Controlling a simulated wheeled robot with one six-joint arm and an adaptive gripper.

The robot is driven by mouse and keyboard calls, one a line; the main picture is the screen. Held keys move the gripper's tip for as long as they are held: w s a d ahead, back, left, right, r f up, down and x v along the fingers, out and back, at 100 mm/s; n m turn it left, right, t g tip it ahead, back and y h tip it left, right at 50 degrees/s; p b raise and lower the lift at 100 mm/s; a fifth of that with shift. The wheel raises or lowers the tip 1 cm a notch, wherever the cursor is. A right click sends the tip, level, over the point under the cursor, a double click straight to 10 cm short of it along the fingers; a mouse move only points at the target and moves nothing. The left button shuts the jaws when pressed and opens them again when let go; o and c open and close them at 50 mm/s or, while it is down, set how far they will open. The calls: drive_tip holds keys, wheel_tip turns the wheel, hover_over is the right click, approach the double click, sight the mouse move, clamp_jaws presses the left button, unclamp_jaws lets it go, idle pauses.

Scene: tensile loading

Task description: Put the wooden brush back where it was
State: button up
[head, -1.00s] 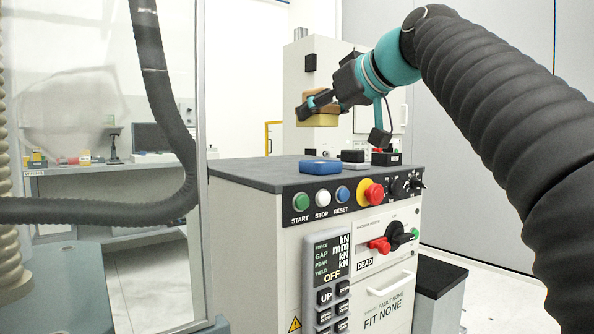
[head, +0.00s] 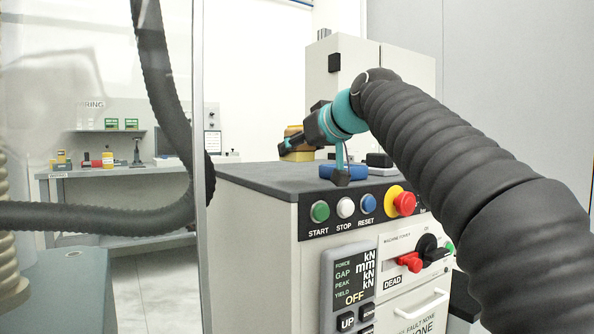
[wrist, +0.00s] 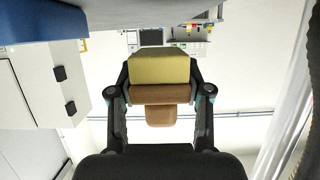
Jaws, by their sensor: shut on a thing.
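The wooden brush has a brown wooden body (wrist: 160,94) and a yellowish face block (wrist: 160,68). It sits between the two black fingers of my gripper (wrist: 160,93) in the wrist view, with a finger on each side. In the head view my gripper (head: 308,138) is shut on the brush (head: 295,155) beyond the rear edge of the dark console top, to the left of the blue block. The gripper partly covers the brush there. I cannot tell its exact height or whether it touches anything.
A clear panel and hose (head: 170,110) stand at left. A workbench (head: 110,172) with several small items is at the back.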

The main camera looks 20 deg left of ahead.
sight(298, 183)
drive_tip(key=shift+a+f, duration=0.2)
drive_tip(key=shift+f+b, duration=0.9)
drive_tip(key=shift+f, duration=1)
drive_tip(key=shift+f, duration=0.1)
drive_tip(key=o, duration=1.3)
drive_tip(key=shift+d, duration=0.15)
drive_tip(key=v, duration=1.2)
drive_tip(key=shift+b, duration=0.3)
